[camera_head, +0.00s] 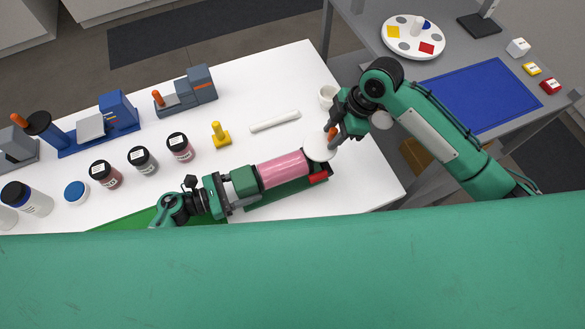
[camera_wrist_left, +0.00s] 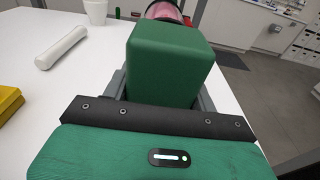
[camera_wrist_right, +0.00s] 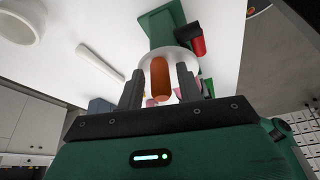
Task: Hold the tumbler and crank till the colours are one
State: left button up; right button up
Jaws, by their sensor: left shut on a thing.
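The tumbler lies on the white table, with a pink drum (camera_head: 282,170), a green block (camera_head: 245,181) at its left end and a white crank disc (camera_head: 320,147) at its right end. The drum looks an even pink in the head view. My left gripper (camera_head: 230,190) is shut on the green block, which fills the left wrist view (camera_wrist_left: 168,60). An orange crank handle (camera_wrist_right: 160,77) stands out from the disc. My right gripper (camera_wrist_right: 160,88) is open, with a finger on each side of the handle and gaps between. Part of the drum is hidden in both wrist views.
A white cup (camera_head: 327,95) stands close behind the right gripper. A white rod (camera_head: 275,121), a yellow stand (camera_head: 220,134) and several jars (camera_head: 143,160) lie behind and left of the tumbler. A grey side table holds a blue mat (camera_head: 482,97).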

pick_arm(q)
jog(key=shift+f, duration=0.2)
pick_arm(e)
jog(key=v, duration=1.2)
jog(key=shift+s, duration=0.1)
pick_arm(q)
jog(key=o, duration=1.3)
jog(key=shift+w+r, duration=0.1)
jog(key=v, duration=1.2)
